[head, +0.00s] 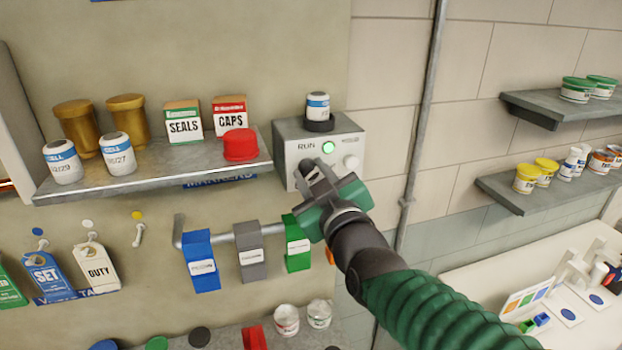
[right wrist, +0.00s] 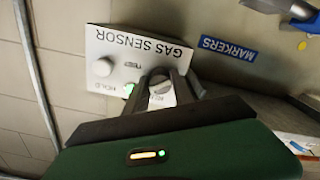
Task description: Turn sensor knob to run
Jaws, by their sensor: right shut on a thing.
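The gas sensor (head: 296,136) is a grey box on the wall at the right end of the upper shelf. Its face reads RUN beside a lit green light (head: 328,147). My right gripper (head: 309,170) is at the left of this face and hides the knob there. In the right wrist view the sensor's face (right wrist: 118,48) appears upside down with the words GAS SENSOR. There my right gripper (right wrist: 163,84) is shut on a pale knob (right wrist: 162,98), one finger on each side. A second white knob (head: 351,162) is free at the right. My left gripper is out of view.
A white jar with a blue band (head: 318,106) stands on the sensor. The shelf (head: 180,180) beside it holds a red cap (head: 240,145), boxes and jars. Blue, grey and green tags (head: 298,243) hang on a rail below. A vertical pipe (head: 424,110) runs at the right.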

